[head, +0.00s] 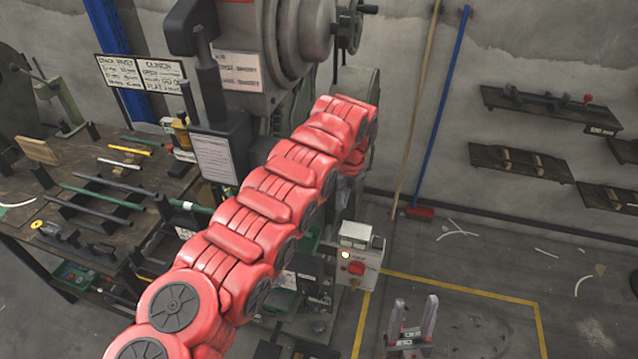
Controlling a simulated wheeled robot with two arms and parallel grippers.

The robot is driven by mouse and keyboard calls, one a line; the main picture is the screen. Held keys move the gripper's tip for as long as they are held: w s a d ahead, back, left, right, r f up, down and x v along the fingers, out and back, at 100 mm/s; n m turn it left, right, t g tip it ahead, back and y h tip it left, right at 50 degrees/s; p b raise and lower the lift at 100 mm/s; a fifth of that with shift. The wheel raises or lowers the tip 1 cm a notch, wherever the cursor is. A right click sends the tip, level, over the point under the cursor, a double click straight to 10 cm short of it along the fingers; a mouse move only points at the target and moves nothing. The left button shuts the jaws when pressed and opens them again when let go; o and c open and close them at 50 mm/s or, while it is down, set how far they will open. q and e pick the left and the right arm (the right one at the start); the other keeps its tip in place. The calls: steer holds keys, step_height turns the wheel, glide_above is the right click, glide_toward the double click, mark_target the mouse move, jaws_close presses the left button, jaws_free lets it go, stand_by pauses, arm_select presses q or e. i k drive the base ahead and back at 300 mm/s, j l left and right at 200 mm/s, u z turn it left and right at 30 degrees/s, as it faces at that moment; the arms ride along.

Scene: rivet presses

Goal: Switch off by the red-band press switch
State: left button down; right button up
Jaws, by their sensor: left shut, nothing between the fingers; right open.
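A pale switch box (371,274) with a red button (356,268) and a glowing yellowish lamp (346,255) stands right of my red arm, low beside the press. My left arm crosses the picture from the bottom left to the upper middle and hides much of the press's lower part.
A workbench (95,165) with rods and tools stands at the left. A blue pole (440,110) and a broom lean on the back wall, and shelves (545,105) hang at the right. Yellow lines mark the floor, which is mostly open at the lower right.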

mark_target(357, 268)
steer(key=k, duration=1)
